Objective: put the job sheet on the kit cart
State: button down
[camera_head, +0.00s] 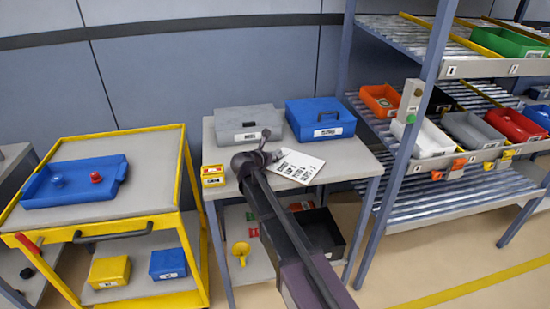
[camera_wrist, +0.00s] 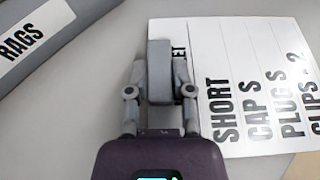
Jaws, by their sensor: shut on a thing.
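The job sheet (camera_head: 299,167) is a white page with black print lying on the grey table (camera_head: 345,162). In the wrist view the sheet (camera_wrist: 262,85) shows the words SHORT, CAPS, PLUGS and CLIPS. My gripper (camera_head: 272,155) is at the sheet's left edge. In the wrist view my gripper (camera_wrist: 160,85) is shut on a grey block at that edge, which seems to be the sheet's grip tab. The fingers cover part of the printing. A yellow-framed cart (camera_head: 150,205), apparently the kit cart, stands to the left of the table.
A blue tray (camera_head: 105,188) with small red and blue parts sits on the cart's top; the top's right side is bare. A grey RAGS case (camera_head: 235,125), a blue case (camera_head: 325,131) and a yellow box (camera_head: 213,175) stand on the table. A bin rack (camera_head: 428,70) is at right.

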jog(key=shift+f, duration=0.15)
jog(key=shift+c, duration=2.4)
grip_release()
jog(key=shift+r, duration=0.25)
jog(key=p+v, duration=0.4)
jog(key=v, duration=0.7)
jog(key=shift+s, duration=0.1)
jog(key=shift+s+a+r+p, duration=0.1)
jog(key=shift+s+a+p, duration=0.1)
jog(key=shift+s+p, duration=0.1)
